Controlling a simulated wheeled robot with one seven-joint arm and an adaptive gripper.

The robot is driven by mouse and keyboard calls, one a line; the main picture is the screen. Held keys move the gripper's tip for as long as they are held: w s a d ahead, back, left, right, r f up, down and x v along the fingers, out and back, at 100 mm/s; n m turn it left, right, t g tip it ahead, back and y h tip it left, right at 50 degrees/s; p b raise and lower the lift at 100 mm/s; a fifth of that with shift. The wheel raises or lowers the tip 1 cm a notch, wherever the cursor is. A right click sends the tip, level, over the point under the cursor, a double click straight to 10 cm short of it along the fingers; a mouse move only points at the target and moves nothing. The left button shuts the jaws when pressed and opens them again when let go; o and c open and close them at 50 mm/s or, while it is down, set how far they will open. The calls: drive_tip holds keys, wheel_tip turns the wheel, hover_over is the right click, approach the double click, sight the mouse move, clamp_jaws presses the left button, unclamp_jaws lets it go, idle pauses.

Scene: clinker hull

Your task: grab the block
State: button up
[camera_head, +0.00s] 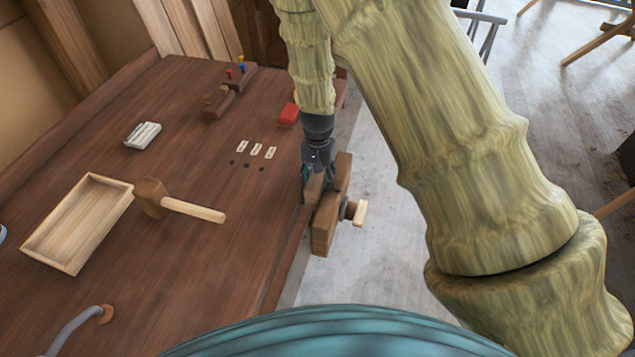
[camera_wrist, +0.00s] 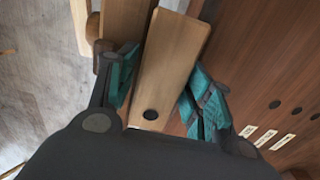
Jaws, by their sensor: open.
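The block is a pale wooden bar (camera_wrist: 168,62) with a dark round spot near its lower end in the wrist view. In the head view a small part of the block (camera_head: 314,188) shows beside the vise at the bench edge. My gripper (camera_head: 318,174) reaches down over it there. In the wrist view my gripper (camera_wrist: 163,88) is open, with one teal finger on each side of the block. A gap shows on the block's right; the left finger is close to it, and I cannot tell whether it touches.
The wooden vise (camera_head: 326,222) with its handle (camera_head: 359,213) stands close right of my gripper. On the bench (camera_head: 215,260) lie a mallet (camera_head: 195,209), an open tray (camera_head: 48,255), a red box (camera_head: 289,114) and three pale labels (camera_head: 256,149) beside dark holes.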

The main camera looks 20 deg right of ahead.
drive_tip(key=c, duration=1)
drive_tip(key=shift+r, duration=0.2)
